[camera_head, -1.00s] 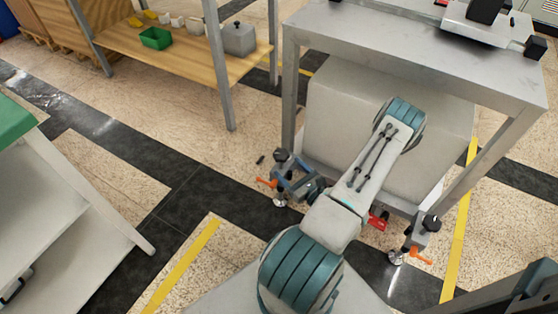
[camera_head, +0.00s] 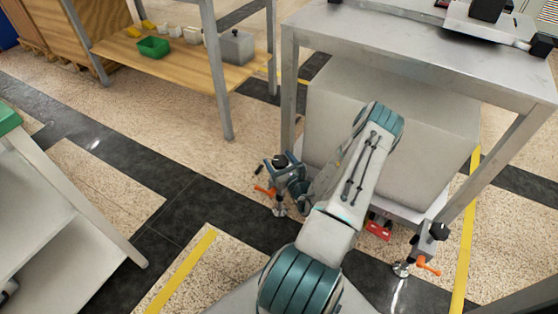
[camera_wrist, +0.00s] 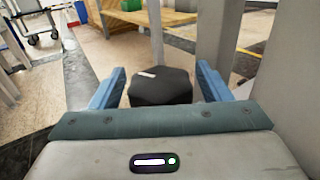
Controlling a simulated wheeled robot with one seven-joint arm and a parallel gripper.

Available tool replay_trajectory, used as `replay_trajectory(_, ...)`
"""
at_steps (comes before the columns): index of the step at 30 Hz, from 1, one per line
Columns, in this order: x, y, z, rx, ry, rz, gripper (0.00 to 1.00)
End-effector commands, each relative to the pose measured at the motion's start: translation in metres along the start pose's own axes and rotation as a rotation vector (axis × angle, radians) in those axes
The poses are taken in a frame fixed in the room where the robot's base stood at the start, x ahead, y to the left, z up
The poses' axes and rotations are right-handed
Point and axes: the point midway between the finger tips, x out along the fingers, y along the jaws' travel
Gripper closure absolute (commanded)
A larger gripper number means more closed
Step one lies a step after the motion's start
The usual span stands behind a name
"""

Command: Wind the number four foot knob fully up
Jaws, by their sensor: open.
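A black foot knob (camera_wrist: 160,88) stands between the two blue fingers of my gripper (camera_wrist: 159,76) in the wrist view. The fingers are open, one at each side of it, with a visible gap on both sides. In the head view this knob (camera_head: 281,160) tops a levelling foot with an orange lever (camera_head: 265,191), by the left front of the grey equipment under the metal bench. My gripper reaches it from the right, partly hidden by my arm. A second black knob (camera_head: 439,231) tops the right foot, which has another orange lever (camera_head: 428,267). No number is readable on either.
The metal bench (camera_head: 400,45) stands over a pale box-shaped body (camera_head: 400,120); its left leg (camera_head: 289,95) is close behind the knob. A red part (camera_head: 379,230) sits low between the feet. A wooden shelf (camera_head: 180,75) stands back left. Floor left of the foot is clear.

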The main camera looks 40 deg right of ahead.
Motion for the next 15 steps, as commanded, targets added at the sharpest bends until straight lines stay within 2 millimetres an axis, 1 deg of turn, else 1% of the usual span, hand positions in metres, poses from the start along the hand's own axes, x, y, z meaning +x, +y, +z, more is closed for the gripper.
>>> replay_trajectory(1, 0.0047, 0.0003, -0.0005, -0.001, -0.002, 0.001, 0.29)
replay_trajectory(4, 0.0096, 0.0002, 0.0004, 0.0, -0.002, 0.0, 0.29)
replay_trajectory(12, 0.011, 0.0, 0.0009, 0.0, -0.001, 0.0, 0.29)
replay_trajectory(13, 0.0109, 0.0, 0.0009, 0.0, -0.001, 0.0, 0.32)
replay_trajectory(14, 0.0109, -0.0001, 0.0009, 0.0, -0.001, 0.0, 0.41)
replay_trajectory(15, 0.0109, -0.0001, 0.0009, 0.0, -0.001, 0.0, 0.52)
